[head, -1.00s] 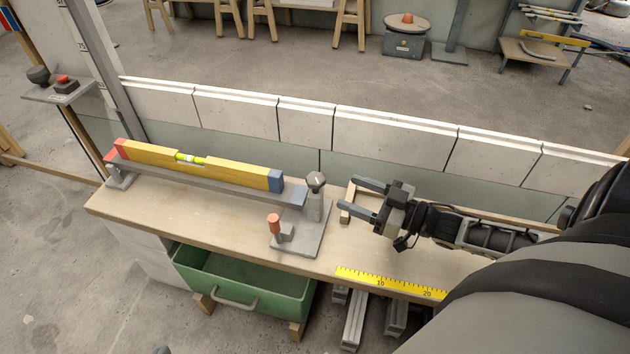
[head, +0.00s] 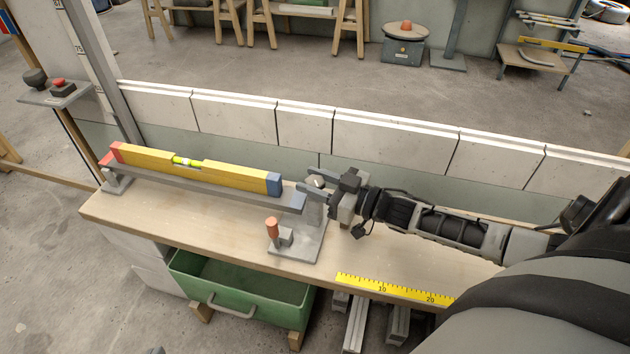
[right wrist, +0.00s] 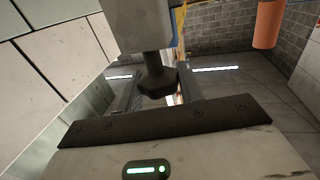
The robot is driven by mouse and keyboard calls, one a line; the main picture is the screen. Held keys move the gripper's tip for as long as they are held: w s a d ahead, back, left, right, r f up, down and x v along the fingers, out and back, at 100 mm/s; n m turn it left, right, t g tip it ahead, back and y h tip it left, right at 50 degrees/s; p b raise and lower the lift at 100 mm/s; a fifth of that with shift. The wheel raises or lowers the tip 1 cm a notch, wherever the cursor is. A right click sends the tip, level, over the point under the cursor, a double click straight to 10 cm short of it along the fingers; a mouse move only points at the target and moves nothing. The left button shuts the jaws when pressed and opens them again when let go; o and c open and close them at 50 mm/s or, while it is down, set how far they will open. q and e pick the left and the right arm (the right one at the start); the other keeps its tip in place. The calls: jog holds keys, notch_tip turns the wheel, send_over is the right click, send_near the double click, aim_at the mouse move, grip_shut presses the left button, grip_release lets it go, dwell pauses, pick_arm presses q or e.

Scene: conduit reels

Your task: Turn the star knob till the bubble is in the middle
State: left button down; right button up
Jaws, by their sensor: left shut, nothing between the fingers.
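The star knob (head: 317,181) tops a grey post at the right end of the grey beam. My right gripper (head: 312,186) has its fingers on either side of it. In the right wrist view the dark knob (right wrist: 158,84) sits between the open fingers, and no firm grip shows. A yellow spirit level (head: 230,177) with red and blue ends lies on the beam. Its green vial (head: 187,161) shows, but the bubble's exact place is too small to tell. Only a dark tip of my left gripper (head: 154,350) shows at the bottom edge, clear of everything.
An orange-topped clamp handle (head: 272,229) stands on the post's base plate. A yellow ruler (head: 390,289) lies along the bench's front edge. A green drawer (head: 240,290) is below the bench (head: 170,220). A low block wall (head: 390,140) runs behind.

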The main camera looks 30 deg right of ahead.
jog(key=c, duration=0.3)
jog(key=shift+r+m+t+h+p, duration=0.3)
jog(key=shift+h+p, duration=0.1)
jog(key=shift+p, duration=0.4)
jog(key=shift+c, duration=0.2)
jog(key=shift+a+m+h+p, duration=0.1)
jog(key=shift+m+h+p, duration=0.3)
jog(key=shift+h+p, duration=0.25)
jog(key=shift+r+m+t+h+p, duration=0.1)
jog(key=shift+m+t+h+p, duration=0.3)
jog(key=shift+m+h+p, duration=0.15)
jog(key=shift+m+t+h+p, duration=0.3)
jog(key=shift+m+h+p, duration=0.4)
jog(key=shift+h, duration=0.3)
jog(key=shift+f+m+h, duration=0.25)
jog(key=shift+f+h, duration=0.1)
jog(key=shift+h, duration=0.35)
pick_arm(q)
jog(key=shift+y, duration=0.5)
jog(key=r, duration=0.1)
jog(key=a+r, duration=0.1)
jog(key=r, duration=0.1)
jog(key=a+r, duration=0.1)
jog(key=r, duration=0.1)
jog(key=shift+s+a+r, duration=0.1)
jog(key=shift+s+a, duration=0.05)
jog(key=shift+s, duration=0.25)
pick_arm(e)
jog(key=o, duration=1)
jog(key=shift+c, duration=0.2)
